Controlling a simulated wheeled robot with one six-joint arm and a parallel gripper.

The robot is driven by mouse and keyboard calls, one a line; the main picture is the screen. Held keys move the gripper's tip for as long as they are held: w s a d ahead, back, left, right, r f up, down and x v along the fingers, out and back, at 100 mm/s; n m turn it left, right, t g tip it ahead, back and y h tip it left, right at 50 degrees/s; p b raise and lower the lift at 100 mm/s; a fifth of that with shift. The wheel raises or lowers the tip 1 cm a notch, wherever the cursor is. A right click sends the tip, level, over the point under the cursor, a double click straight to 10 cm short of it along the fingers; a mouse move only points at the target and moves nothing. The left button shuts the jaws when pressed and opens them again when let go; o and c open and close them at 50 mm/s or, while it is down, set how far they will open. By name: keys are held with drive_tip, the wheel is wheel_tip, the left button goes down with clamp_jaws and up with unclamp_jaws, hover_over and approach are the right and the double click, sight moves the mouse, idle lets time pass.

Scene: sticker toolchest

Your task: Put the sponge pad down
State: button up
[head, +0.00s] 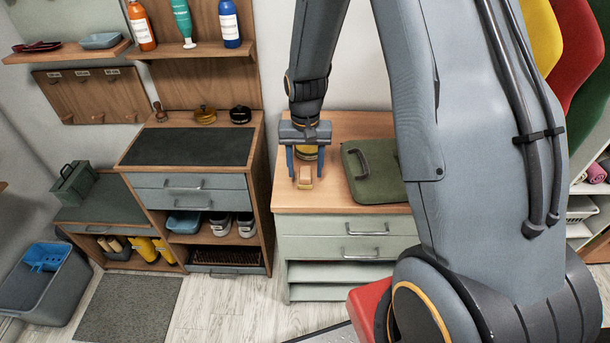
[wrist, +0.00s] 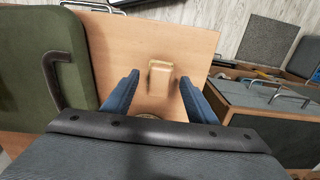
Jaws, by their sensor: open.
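The sponge pad (head: 305,179) is a small tan block on the wooden top of the pale green drawer cabinet, close to the front left. It also shows in the wrist view (wrist: 160,75), lying between my fingertips with a gap on each side. My gripper (head: 305,168) points down over the cabinet top with its blue fingers spread, open around the pad. It shows in the wrist view too (wrist: 158,80). Whether the pad's underside lies fully flat is hard to see.
A dark green case (head: 372,172) with a handle lies on the same top, right of my gripper. The cabinet (head: 345,224) has bare wood at its front left. A taller workbench (head: 190,148) stands to the left, across a narrow gap.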

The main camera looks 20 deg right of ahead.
wheel_tip(320, 180, up, 8)
drive_tip(key=b, duration=0.2)
drive_tip(key=s+r+n+t, duration=0.1)
drive_tip(key=s+r+n, duration=0.1)
drive_tip(key=s, duration=1.4)
drive_tip(key=shift+s+r+n, duration=0.35)
drive_tip(key=shift+r+n, duration=0.05)
drive_tip(key=shift+n, duration=0.4)
drive_tip(key=o, duration=0.3)
drive_tip(key=shift+w, duration=0.25)
drive_tip(key=shift+o, duration=0.2)
drive_tip(key=n+g+b, duration=0.1)
drive_tip(key=n+b, duration=0.3)
drive_tip(key=n, duration=1)
hover_over(305, 172)
drive_tip(key=f, duration=0.6)
drive_tip(key=shift+s+d+f, duration=0.2)
drive_tip(key=shift+d, duration=0.1)
drive_tip(key=shift+w+f+p, duration=0.1)
drive_tip(key=shift+f+p, duration=0.15)
drive_tip(key=shift+p, duration=0.05)
drive_tip(key=shift+w+a+f+p, duration=0.15)
drive_tip(key=shift+f+p, duration=0.35)
drive_tip(key=shift+f, duration=1.35)
drive_tip(key=shift+a+f+p, duration=0.15)
drive_tip(key=shift+f+p, duration=0.35)
drive_tip(key=shift+f, duration=1.3)
